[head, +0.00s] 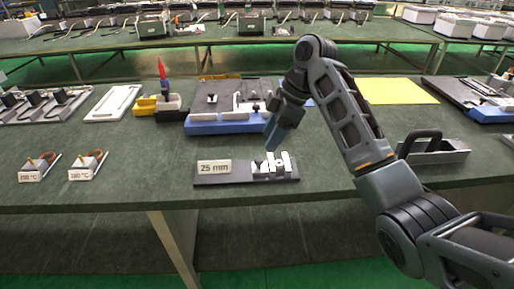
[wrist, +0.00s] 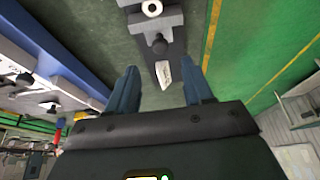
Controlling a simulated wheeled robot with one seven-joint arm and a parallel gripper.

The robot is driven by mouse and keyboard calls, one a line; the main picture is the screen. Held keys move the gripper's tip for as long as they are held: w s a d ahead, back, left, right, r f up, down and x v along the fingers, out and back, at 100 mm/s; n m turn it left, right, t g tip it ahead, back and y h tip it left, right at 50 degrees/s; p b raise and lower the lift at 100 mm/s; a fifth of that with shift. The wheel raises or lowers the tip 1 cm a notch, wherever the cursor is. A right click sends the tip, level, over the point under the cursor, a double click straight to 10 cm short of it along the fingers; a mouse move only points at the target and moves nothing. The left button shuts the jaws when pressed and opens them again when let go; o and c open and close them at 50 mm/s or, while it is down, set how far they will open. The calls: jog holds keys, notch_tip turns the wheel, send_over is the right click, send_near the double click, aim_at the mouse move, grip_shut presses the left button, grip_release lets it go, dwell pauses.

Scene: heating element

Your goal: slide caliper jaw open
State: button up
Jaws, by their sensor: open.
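The caliper (head: 228,180) is a dark flat base near the front edge of the table in the head view, with a "25 mm" label (head: 214,167) on its left part. Pale upright jaw blocks (head: 285,161) stand on its right part. My gripper (head: 273,146) points down just above these blocks and partly covers them. In the wrist view the dark caliper base (wrist: 174,50) runs up between the open fingers (wrist: 162,75), with a grey block and a round knob on it. The fingers appear empty; I cannot tell whether they touch the jaw.
A blue-based fixture (head: 222,127) stands behind the caliper. Small yellow and black bins (head: 146,105) are further left. Two small labelled heaters (head: 87,165) sit at left. Table beside the caliper is clear.

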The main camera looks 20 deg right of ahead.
aim_at(259, 159)
jog(key=shift+p+x, duration=0.3)
jog(key=shift+x, duration=3.3)
jog(key=shift+s, duration=0.1)
jog(key=shift+r, duration=0.1)
grip_shut()
